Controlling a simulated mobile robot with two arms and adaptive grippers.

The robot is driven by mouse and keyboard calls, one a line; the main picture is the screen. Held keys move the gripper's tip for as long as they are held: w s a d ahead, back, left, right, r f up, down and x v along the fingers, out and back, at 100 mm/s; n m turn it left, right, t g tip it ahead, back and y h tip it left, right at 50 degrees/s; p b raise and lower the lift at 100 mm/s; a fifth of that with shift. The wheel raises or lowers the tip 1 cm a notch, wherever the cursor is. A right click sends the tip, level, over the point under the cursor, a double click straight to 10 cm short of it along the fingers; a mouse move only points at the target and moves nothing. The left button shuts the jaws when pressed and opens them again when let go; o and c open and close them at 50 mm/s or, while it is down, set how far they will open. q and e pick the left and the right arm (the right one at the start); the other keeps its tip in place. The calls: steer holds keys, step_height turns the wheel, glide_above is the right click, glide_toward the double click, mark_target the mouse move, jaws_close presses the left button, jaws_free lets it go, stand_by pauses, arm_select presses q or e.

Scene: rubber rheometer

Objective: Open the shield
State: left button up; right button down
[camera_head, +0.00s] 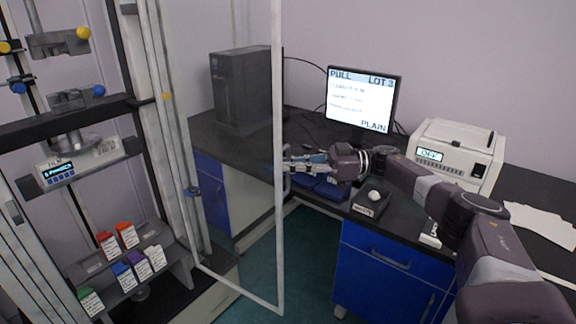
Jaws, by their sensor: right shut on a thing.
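The shield (279,230) is a clear panel in a thin white frame, at the front right of the testing machine (62,170). It stands swung out from the machine, with its free upright edge toward the middle of the view. My right gripper (287,162) reaches in from the right and is shut at this free edge, about halfway up. The exact contact of the fingertips is small and partly hidden by the frame. My left gripper is not in view.
Behind the shield are a dark computer tower (241,88) and a black bench. A monitor (361,100), a white device (455,152) and a small dark tray (371,200) stand to the right. Several coloured boxes (123,272) sit on the machine's lower shelf. Floor shows below the shield.

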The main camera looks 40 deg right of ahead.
steer(key=shift+f, duration=0.1)
steer(key=c, duration=2.1)
jaws_free()
steer(key=shift+d, duration=0.1)
steer(key=v, duration=0.7)
steer(key=shift+s+d, duration=0.15)
steer(key=shift+d, duration=0.1)
